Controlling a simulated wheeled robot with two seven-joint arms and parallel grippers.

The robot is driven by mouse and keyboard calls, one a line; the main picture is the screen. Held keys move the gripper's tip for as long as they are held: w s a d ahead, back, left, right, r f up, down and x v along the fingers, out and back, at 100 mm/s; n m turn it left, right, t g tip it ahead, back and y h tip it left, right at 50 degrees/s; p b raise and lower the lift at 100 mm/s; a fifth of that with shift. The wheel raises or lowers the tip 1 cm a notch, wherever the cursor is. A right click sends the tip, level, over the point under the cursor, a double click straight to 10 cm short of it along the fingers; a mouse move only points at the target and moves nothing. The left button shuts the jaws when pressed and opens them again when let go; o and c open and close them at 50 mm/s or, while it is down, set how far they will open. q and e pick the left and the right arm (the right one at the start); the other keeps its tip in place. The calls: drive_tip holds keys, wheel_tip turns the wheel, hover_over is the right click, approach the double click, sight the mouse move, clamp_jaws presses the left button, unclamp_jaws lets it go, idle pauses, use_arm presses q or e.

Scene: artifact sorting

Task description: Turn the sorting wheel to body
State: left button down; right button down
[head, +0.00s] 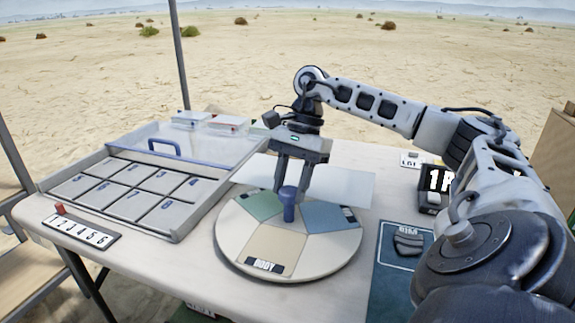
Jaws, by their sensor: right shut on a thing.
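The round sorting wheel (250,235) lies on the table, with coloured sectors in green, beige and blue. A dark label reading BODY (264,266) sits on the beige sector at its front edge. A blue knob (289,204) stands upright near the middle of the wheel. My right gripper (291,192) points down over the wheel and is shut on the blue knob's top. A pale translucent panel behind the gripper covers the wheel's far part. My left gripper is not in view.
A grey tray with numbered compartments (172,237) and a blue-handled clear lid stands at the left. A numbered strip (82,234) lies at the front left. A dark mat (392,285) with a grey piece (408,241) lies right of the wheel. A black number block (433,200) is beside my right arm.

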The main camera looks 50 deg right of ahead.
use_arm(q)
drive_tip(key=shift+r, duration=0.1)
use_arm(e)
drive_tip(key=c, duration=0.9)
unclamp_jaws()
use_arm(q)
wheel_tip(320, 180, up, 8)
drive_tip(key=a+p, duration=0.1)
drive_tip(key=p, duration=0.7)
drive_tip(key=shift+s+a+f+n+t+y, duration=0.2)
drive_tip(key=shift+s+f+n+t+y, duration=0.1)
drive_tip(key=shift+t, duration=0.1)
use_arm(e)
drive_tip(key=v, duration=1.6)
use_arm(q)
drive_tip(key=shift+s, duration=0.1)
use_arm(e)
drive_tip(key=shift+s, duration=0.15)
